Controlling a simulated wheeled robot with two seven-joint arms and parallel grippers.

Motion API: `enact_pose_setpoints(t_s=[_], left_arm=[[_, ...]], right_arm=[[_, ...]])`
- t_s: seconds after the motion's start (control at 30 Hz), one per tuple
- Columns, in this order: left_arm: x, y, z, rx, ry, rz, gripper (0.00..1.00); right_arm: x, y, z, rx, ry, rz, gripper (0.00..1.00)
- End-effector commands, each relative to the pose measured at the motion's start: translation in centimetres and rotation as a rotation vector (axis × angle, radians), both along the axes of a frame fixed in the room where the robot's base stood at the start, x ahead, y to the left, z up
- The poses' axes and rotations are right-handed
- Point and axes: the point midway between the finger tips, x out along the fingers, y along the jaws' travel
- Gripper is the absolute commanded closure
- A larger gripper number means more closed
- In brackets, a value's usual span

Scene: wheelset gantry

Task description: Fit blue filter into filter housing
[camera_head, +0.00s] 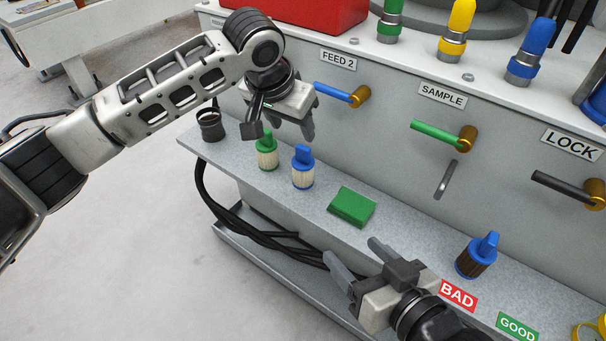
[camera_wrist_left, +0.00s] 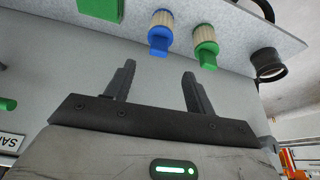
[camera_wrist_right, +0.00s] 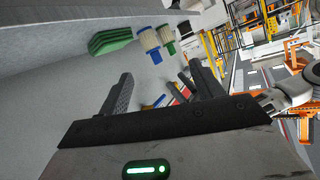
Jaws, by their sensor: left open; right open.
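The blue filter (camera_head: 303,168), a cream pleated cylinder with a blue handled cap, stands upright on the grey shelf. It also shows in the left wrist view (camera_wrist_left: 161,31). A second blue-capped filter (camera_head: 477,257) with a dark brown body stands near the BAD label. An open black cup (camera_head: 210,125) stands at the shelf's left end; I cannot tell surely that it is the filter housing. My right gripper (camera_head: 359,257) is open and empty at the shelf's front edge, left of the BAD label.
A green-capped filter (camera_head: 267,152) stands left of the blue one, and a green block (camera_head: 352,207) lies to its right. Valve levers (camera_head: 345,95) stick out from the panel above the shelf. BAD (camera_head: 458,294) and GOOD (camera_head: 517,326) labels lie at the right. Black hoses (camera_head: 265,232) hang below.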

Motion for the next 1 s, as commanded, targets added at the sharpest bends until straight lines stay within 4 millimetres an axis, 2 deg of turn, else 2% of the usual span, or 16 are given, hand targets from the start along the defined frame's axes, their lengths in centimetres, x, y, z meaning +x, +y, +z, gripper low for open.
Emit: enact_pose_setpoints(t_s=[0.03, 0.1, 0.43, 0.5, 0.7, 1.0], left_arm=[[0.4, -0.3, -1.5, -0.001, 0.001, 0.001, 0.45], [0.8, -0.5, -2.6, 0.0, 0.0, 0.001, 0.45], [1.8, -1.2, -5.2, -0.002, -0.002, -0.002, 0.45], [2.1, -1.4, -6.3, -0.001, -0.002, -0.001, 0.45], [3.0, -2.1, -8.8, -0.002, -0.002, -0.001, 0.45], [3.2, -2.2, -9.1, -0.002, -0.003, -0.002, 0.45]], right_arm=[[0.0, 0.1, -0.2, 0.015, -0.014, 0.001, 0.34], [0.0, 0.2, 0.1, 0.031, -0.029, 0.002, 0.34], [0.2, 0.6, 0.4, 0.098, -0.035, 0.003, 0.34], [0.2, 0.8, 0.2, 0.124, -0.037, 0.004, 0.34], [0.4, 1.3, 1.2, 0.222, -0.058, 0.007, 0.34], [0.4, 1.4, 1.6, 0.242, -0.059, 0.01, 0.34]])
